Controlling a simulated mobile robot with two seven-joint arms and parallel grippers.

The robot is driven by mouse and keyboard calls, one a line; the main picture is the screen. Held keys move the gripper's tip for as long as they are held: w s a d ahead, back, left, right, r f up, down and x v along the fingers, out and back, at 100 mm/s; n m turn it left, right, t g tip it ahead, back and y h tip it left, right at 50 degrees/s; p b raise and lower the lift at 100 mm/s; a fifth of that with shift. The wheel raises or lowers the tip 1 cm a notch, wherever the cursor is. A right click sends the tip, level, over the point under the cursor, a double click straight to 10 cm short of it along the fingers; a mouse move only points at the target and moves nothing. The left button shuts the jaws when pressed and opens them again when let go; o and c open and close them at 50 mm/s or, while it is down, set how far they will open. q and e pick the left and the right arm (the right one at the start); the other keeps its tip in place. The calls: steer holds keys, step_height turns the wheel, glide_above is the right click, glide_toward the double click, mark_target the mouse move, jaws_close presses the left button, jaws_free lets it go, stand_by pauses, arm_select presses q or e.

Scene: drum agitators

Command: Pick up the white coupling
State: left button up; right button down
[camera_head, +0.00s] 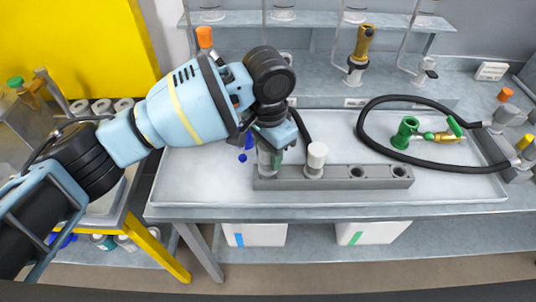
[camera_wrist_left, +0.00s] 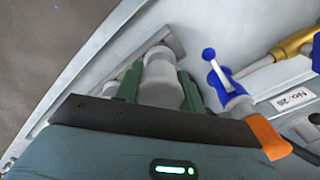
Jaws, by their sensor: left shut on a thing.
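A grey block with holes (camera_head: 385,176) lies along the front of the tray. A white-topped coupling (camera_head: 316,158) stands upright in it, just right of my left gripper. My left gripper (camera_head: 270,158) points down at the block's left end. Its green fingers are shut on a pale grey-white coupling, which shows between them in the left wrist view (camera_wrist_left: 161,82). I cannot tell whether its lower end is still in the block. My right gripper is not in view.
A black hose (camera_head: 375,104) loops over the tray's right part, around a green fitting (camera_head: 405,132). A blue valve (camera_wrist_left: 215,72) lies close to the gripper. A shelf (camera_head: 310,19) with nozzles stands behind. The block's right holes look empty.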

arm_select(q)
step_height(320, 180, up, 3)
steer(key=shift+s+d+f, duration=0.1)
steer(key=shift+f, duration=0.1)
steer(key=s+d+r, duration=0.1)
steer(key=s+d, duration=1)
steer(key=shift+s, duration=0.15)
